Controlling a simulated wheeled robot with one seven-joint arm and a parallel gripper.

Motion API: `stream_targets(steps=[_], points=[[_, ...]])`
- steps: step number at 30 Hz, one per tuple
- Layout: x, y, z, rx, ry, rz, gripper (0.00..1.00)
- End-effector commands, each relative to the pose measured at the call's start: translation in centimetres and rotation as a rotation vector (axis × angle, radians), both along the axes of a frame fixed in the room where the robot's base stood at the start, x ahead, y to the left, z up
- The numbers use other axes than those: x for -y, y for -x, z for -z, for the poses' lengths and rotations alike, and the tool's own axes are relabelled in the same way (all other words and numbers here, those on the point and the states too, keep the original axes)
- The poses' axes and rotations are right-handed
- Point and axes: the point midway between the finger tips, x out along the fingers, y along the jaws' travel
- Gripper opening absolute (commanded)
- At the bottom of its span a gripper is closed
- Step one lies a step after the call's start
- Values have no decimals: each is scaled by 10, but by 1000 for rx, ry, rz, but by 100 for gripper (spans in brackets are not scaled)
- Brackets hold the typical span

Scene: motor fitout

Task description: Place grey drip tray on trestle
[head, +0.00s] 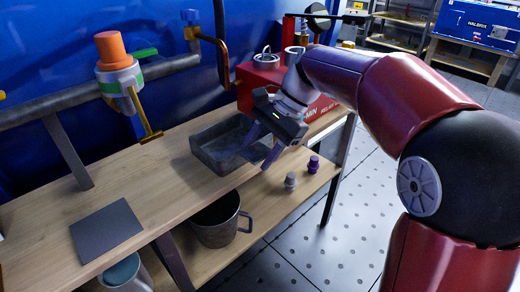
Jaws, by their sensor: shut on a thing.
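The grey drip tray (210,146) is a dark, open rectangular tray at the right part of the wooden trestle top (160,165). My gripper (260,150) is at the tray's right side with its fingers pointing down at the rim, and it is shut on the tray. The fingers partly cover the tray's near right corner. I cannot tell whether the tray's underside touches the trestle top or sits slightly above it.
A flat dark square (106,236) lies on the left of the top. A red case (245,86) stands behind my gripper. A grey mug (220,220) and two small knobbed pieces, grey (290,182) and purple (313,165), are on the lower shelf. Pipework (60,108) runs behind.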

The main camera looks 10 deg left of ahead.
Motion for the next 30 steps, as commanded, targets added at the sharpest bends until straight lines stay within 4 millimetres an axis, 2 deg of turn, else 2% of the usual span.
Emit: stream_targets(steps=[1, 2, 6, 17, 20, 30], points=[[0, 0, 0, 0, 0, 0, 18], [0, 0, 0, -1, 2, 0, 51], [0, 0, 0, -1, 1, 0, 69], [3, -2, -5, 1, 1, 0, 69], [9, -5, -17, 2, 0, 2, 69], [43, -20, -77, 3, 1, 3, 69]])
